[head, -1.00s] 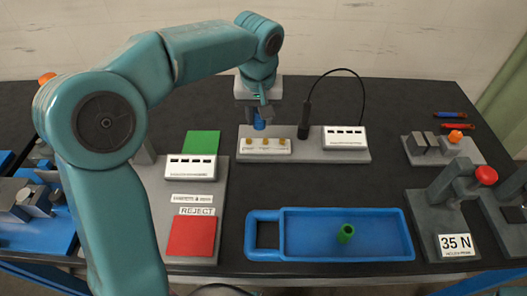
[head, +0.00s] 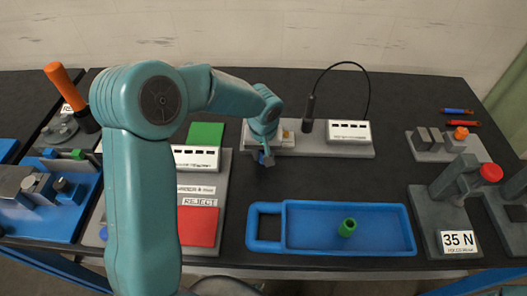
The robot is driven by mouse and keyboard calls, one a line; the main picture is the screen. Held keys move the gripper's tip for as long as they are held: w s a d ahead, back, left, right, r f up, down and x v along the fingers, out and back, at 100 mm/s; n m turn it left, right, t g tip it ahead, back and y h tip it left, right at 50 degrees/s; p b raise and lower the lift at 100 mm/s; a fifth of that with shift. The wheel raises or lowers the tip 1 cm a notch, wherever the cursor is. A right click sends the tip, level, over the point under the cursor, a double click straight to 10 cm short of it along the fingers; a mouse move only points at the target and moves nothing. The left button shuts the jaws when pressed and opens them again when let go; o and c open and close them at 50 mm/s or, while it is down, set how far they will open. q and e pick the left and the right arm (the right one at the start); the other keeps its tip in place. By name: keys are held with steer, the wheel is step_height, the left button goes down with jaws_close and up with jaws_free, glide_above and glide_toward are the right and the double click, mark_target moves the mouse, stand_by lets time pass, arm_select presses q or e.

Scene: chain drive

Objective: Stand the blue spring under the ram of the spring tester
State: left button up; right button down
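My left gripper (head: 265,158) is shut on a small blue piece, which looks like the blue spring (head: 262,160); it hangs above the black table in front of the grey rack, mostly hidden by the fingers. A grey press (head: 460,185) with a red knob and a "35 N" sign stands at the right; I take it to be the spring tester, but cannot be sure. My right gripper is not in view.
A blue tray (head: 300,247) holding a green spring (head: 347,227) lies at front centre. A station with green (head: 205,134) and red (head: 199,227) pads stands left of it, partly behind my arm. A grey rack (head: 345,150) with a display stands at the back. Table between rack and tray is clear.

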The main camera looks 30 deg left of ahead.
arm_select(q)
steer(key=shift+s, duration=0.1)
steer(key=shift+f, duration=0.15)
steer(key=o, duration=1)
steer(key=shift+o, duration=0.2)
